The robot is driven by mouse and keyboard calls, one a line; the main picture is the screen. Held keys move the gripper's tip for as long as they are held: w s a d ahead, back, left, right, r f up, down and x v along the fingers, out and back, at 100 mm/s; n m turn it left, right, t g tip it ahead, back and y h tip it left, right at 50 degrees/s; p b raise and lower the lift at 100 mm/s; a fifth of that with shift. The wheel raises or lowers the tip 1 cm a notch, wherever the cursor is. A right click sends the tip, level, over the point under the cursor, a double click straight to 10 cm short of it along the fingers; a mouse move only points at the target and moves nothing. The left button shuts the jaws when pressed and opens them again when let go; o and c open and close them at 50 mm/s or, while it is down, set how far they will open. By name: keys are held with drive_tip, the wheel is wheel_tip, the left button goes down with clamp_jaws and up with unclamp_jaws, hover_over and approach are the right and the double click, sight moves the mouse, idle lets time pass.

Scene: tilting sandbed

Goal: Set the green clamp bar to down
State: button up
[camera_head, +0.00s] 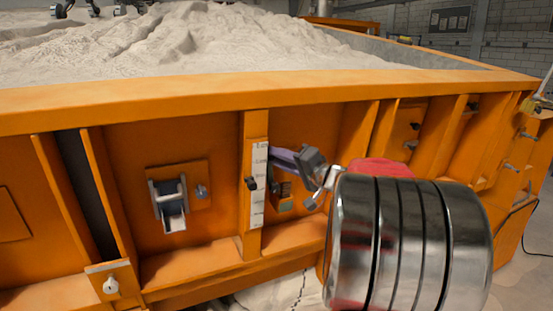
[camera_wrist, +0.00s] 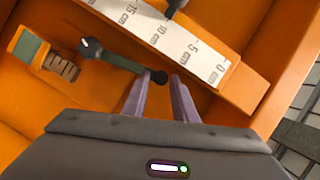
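The green clamp bar (camera_wrist: 122,61) is a thin dark green lever in the wrist view. It runs from a dark round pivot at upper left to a black ball end at lower right. My gripper (camera_wrist: 162,80) has two purple fingers, set apart with a gap between them. The ball end lies at the gap between the fingertips, and I cannot tell whether they touch it. In the head view my gripper (camera_head: 272,154) reaches the orange panel just right of the white scale; the bar is not clearly seen there.
A white centimetre scale (camera_wrist: 188,45) with a black pointer is mounted on a raised orange post close to the fingers. A small boxed gauge (camera_wrist: 28,46) sits beside the pivot. Left of the post, the head view shows a metal rocker switch (camera_head: 170,203). Sand (camera_head: 190,40) fills the bed above.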

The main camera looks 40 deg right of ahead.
drive_tip(key=shift+w, duration=0.25)
drive_tip(key=shift+c, duration=0.5)
clamp_jaws()
drive_tip(key=shift+f, duration=0.1)
